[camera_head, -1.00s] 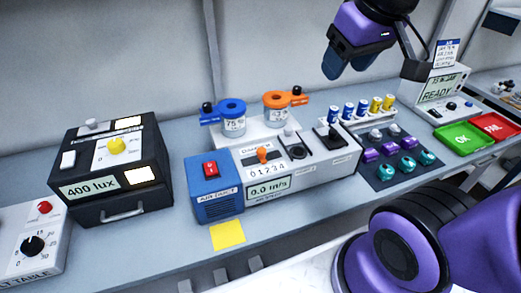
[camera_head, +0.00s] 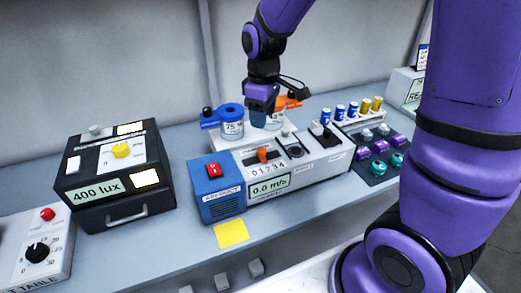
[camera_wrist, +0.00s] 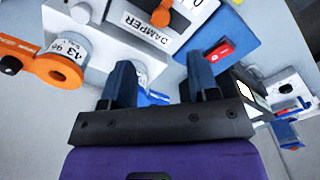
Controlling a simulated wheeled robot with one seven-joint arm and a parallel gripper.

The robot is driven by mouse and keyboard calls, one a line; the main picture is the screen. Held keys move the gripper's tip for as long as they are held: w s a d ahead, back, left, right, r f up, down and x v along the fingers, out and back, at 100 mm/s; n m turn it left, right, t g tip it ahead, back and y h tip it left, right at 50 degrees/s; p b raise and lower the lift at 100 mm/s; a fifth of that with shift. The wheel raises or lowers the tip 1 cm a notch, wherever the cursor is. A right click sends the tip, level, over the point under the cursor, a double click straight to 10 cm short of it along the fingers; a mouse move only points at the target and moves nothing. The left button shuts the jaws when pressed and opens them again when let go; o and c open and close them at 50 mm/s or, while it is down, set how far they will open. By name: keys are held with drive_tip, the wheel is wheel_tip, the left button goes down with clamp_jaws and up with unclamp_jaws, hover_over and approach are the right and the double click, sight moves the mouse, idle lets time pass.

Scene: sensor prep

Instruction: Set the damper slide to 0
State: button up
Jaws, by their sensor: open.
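The damper slide's orange knob (camera_head: 263,155) stands on the white airflow unit (camera_head: 320,167), above a scale marked 0 to 4. It sits somewhere near 1 or 2; I cannot tell exactly which. In the wrist view the knob (camera_wrist: 160,17) shows near the top edge, beside the DAMPER label (camera_wrist: 147,30). My gripper (camera_head: 260,112) is above the back of the unit, behind the knob and apart from it. In the wrist view its two fingers (camera_wrist: 161,80) are spread with nothing between them.
A blue-handled jar (camera_head: 231,122) and an orange-handled jar (camera_head: 288,103) stand close to my gripper. A blue box with a red switch (camera_head: 214,170) adjoins the unit's left. A black 400 lux box (camera_head: 113,170) is further left. Several vials (camera_head: 340,112) stand right.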

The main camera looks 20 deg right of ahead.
sight(262, 150)
wheel_tip(262, 150, down, 11)
drive_tip(key=shift+w+a+f, duration=0.1)
drive_tip(key=shift+f, duration=0.05)
idle(0.5)
